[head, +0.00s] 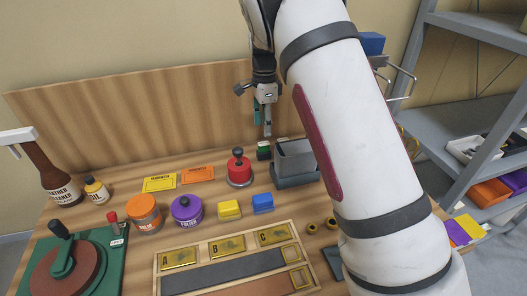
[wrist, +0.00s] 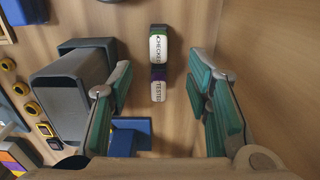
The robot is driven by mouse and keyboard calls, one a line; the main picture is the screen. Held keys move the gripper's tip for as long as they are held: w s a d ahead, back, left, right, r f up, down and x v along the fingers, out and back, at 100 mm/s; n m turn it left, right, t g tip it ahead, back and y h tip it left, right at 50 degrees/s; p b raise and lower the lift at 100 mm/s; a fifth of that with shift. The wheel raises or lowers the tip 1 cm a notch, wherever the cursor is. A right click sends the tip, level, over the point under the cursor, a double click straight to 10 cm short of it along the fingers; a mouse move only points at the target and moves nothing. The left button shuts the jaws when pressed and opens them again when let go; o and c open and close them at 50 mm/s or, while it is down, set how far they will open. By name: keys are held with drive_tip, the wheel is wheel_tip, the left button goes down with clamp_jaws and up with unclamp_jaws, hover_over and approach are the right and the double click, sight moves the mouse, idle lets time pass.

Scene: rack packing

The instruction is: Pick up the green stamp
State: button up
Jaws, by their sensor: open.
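The green stamp (head: 264,146) stands on the table near the wooden back panel, just left of a grey bin. In the wrist view the green stamp (wrist: 158,46) has a white face lettered CHECKED. A purple stamp (wrist: 158,86) lettered TESTED is close beside it, nearer the middle of the picture. My gripper (head: 262,122) is above the green stamp in the head view, pointing down. In the wrist view my open gripper (wrist: 161,82) has teal pads spread on either side, with the purple stamp showing between them and the green stamp farther up. Nothing is held.
The grey bin (head: 295,160) stands close to the stamps; it is by the left finger in the wrist view (wrist: 66,92). The wooden back panel (head: 150,115) rises behind. A slotted tray (head: 305,230) lies in front.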

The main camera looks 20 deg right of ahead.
sight(264, 143)
wheel_tip(264, 143, down, 9)
drive_tip(key=shift+s+a+f+b, duration=0.1)
drive_tip(key=shift+f+b, duration=0.05)
drive_tip(key=shift+b, duration=0.25)
clamp_jaws()
